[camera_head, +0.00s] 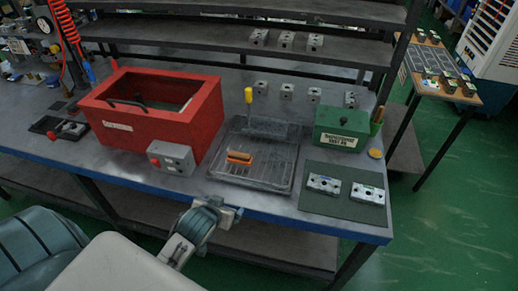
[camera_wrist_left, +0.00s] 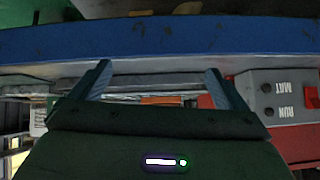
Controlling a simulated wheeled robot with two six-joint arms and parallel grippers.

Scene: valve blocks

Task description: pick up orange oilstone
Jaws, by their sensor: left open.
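The orange oilstone (camera_head: 239,158) lies on the dark wire-rack tray (camera_head: 226,178) on the workbench. It has a brownish top and an orange lower part. In the left wrist view an orange strip that looks like the oilstone (camera_wrist_left: 163,100) shows between the fingers, partly hidden by the gripper body. My left gripper (camera_head: 231,212) is at the bench's front edge, short of the tray and apart from the oilstone. Its two fingers (camera_wrist_left: 158,84) are spread with nothing between them. My right gripper is not in view.
A red box (camera_head: 140,127) and a grey button box (camera_head: 171,159) stand left of the tray. A yellow-handled screwdriver (camera_head: 248,95) stands behind it. A green box (camera_head: 341,128) and a mat (camera_head: 315,202) with two metal valve blocks are to the right. The blue bench edge (camera_wrist_left: 160,38) runs along the front.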

